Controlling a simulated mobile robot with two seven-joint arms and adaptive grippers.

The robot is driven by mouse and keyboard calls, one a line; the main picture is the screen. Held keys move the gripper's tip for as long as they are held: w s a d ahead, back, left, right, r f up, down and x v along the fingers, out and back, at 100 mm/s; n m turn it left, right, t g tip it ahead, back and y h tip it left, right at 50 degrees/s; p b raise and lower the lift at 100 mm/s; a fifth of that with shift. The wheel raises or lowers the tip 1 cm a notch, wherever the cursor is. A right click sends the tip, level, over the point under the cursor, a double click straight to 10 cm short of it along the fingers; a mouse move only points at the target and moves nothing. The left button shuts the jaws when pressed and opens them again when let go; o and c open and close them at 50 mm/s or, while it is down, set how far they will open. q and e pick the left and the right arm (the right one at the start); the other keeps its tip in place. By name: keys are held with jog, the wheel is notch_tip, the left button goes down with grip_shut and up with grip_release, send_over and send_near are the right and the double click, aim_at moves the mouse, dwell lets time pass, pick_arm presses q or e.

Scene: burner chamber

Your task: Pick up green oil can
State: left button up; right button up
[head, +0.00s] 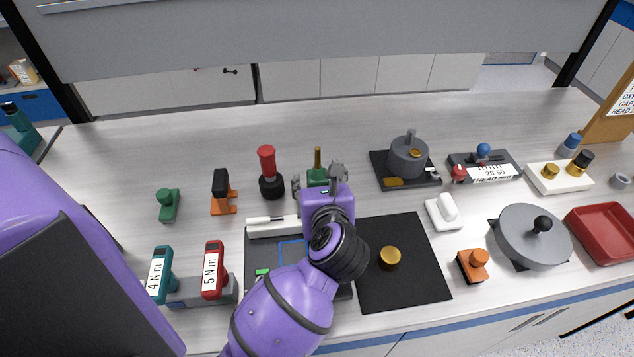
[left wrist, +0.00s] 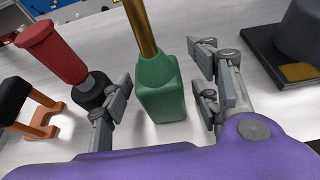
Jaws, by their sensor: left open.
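The green oil can (head: 317,177) stands upright on the grey worktop, with a thin brass spout pointing up. In the head view its lower part is hidden behind my left gripper (head: 318,183). In the left wrist view the can's green body (left wrist: 160,92) is between the two fingers of my left gripper (left wrist: 163,98), with a visible gap on each side. The left gripper is open and holds nothing. My right gripper does not show in either view.
A red-handled tool with a black base (head: 271,186) stands close left of the can, and an orange stand with a black top (head: 222,192) is farther left. A dark pot on a black plate (head: 407,158) is to the right. A black mat (head: 410,285) lies in front.

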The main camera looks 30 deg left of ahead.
pick_arm(q)
grip_shut()
dwell(0.3)
